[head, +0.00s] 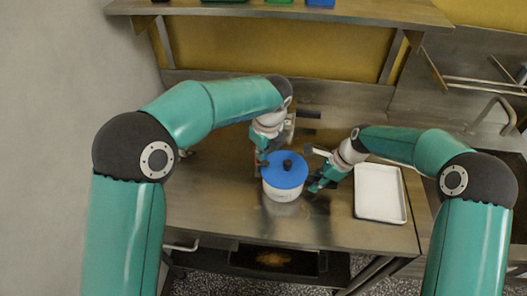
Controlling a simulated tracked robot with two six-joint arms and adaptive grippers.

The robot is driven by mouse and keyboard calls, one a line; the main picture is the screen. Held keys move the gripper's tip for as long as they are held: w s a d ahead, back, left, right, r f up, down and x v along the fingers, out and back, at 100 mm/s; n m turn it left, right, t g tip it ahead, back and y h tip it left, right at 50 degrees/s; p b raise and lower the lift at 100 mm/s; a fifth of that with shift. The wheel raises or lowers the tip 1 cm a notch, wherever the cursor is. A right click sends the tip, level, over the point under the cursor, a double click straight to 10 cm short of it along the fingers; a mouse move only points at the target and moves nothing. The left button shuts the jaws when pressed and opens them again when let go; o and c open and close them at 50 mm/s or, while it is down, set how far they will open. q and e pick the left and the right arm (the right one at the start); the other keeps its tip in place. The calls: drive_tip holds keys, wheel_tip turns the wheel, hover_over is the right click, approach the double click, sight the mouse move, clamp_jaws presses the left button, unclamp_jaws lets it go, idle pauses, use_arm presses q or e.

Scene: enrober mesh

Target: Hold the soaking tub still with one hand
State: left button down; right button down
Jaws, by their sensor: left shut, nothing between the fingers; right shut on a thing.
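My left gripper (262,161) is at the tub's back left edge, close to the lid, shut and empty. I cannot tell whether it touches the tub.
A white rectangular tray (380,193) lies on the steel table (220,210), right of my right gripper. A metal fixture, partly hidden, stands behind my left gripper. A shelf (300,9) with bins runs along the back. A sink with a tap is at the right. The table's left part is clear.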

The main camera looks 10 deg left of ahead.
use_arm(q)
drive_tip(key=shift+a, duration=0.25)
drive_tip(key=a+f+h, duration=0.2)
drive_tip(key=a+h, duration=0.4)
drive_tip(key=a, duration=0.2)
drive_tip(key=shift+w+a+f+n+h, duration=0.15)
drive_tip(key=shift+w+f+n+h, duration=0.1)
drive_tip(key=shift+w+n+h, duration=0.1)
drive_tip(key=shift+s+d+f, duration=0.1)
drive_tip(key=shift+d+f, duration=0.05)
drive_tip(key=shift+d, duration=0.65)
